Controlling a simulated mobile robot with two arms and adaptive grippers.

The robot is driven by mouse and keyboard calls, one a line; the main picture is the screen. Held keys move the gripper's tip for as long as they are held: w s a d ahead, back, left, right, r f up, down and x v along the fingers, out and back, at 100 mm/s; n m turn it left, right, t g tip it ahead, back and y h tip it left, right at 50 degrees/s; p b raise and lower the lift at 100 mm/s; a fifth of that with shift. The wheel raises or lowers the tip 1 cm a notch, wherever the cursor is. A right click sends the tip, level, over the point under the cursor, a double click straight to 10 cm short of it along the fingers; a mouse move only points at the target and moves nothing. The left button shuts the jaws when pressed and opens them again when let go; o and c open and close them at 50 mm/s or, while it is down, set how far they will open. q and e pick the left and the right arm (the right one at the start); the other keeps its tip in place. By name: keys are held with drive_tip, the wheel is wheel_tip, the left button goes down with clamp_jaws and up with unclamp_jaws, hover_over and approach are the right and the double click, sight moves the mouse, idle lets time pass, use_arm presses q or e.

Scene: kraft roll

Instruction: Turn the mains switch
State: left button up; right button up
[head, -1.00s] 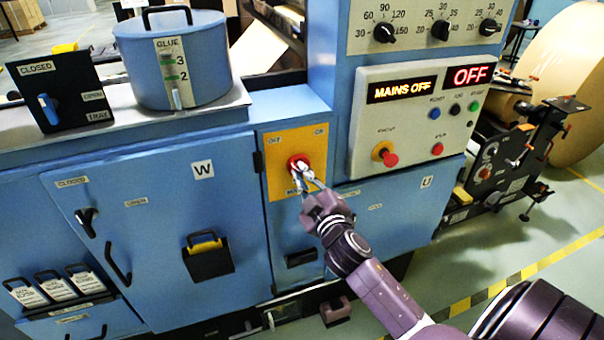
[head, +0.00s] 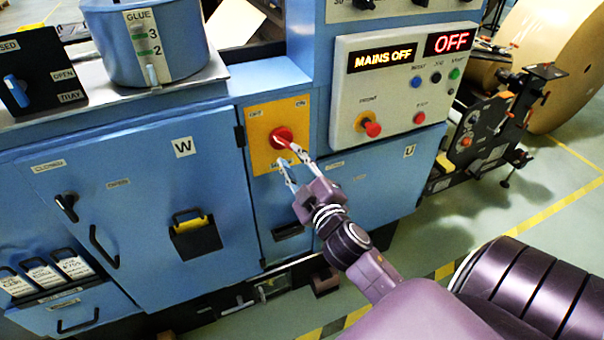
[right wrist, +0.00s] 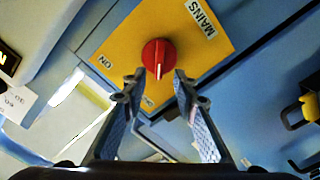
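The mains switch is a red round knob (head: 282,137) on a yellow plate (head: 263,117) marked OFF, ON and MAINS. In the right wrist view the knob (right wrist: 158,55) shows a white pointer line towards the OFF label. My right gripper (head: 286,154) is open just in front of the plate, below the knob. In the right wrist view its fingertips (right wrist: 157,80) are spread, with the knob beyond and between them; I cannot tell if they touch it. The display (head: 384,60) reads MAINS OFF. My left gripper is not in view.
A white control panel (head: 400,108) with a red button (head: 372,129) stands right of the plate. A blue door marked W (head: 140,190) with handles is on the left. A glue pot (head: 150,45) sits above.

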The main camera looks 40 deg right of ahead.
drive_tip(key=v, duration=0.6)
drive_tip(key=shift+s, duration=0.3)
drive_tip(key=shift+a, duration=0.1)
